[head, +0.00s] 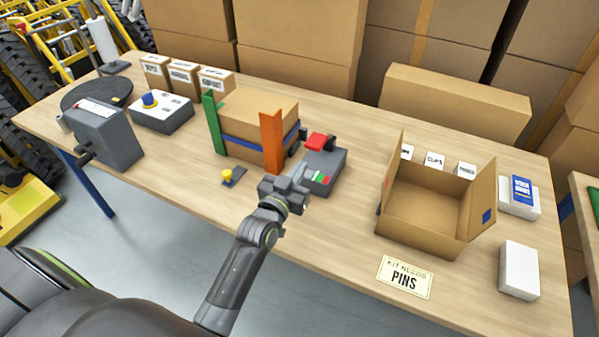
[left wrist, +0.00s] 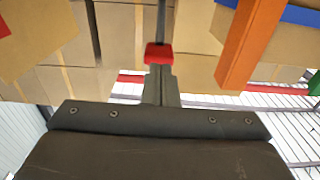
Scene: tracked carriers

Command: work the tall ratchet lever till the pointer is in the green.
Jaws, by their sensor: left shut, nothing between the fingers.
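The ratchet unit (head: 325,160) is a grey block on the table beside a strapped carton. Its lever has a red grip (head: 316,141), standing at the unit's back left. A small scale with green and red parts (head: 320,177) lies on its front; the pointer is too small to read. My left gripper (head: 304,178) is shut and empty, just in front of and left of the unit. In the left wrist view a red block (left wrist: 158,53), apparently the lever's grip, shows beyond my fingers; whether they touch is unclear. My right gripper is not in view.
The carton (head: 258,108) has a blue strap, with a green post (head: 211,124) and an orange post (head: 272,142) against it. A yellow knob (head: 228,175) sits left of my gripper. An open box (head: 425,205) stands to the right. Bare table lies between.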

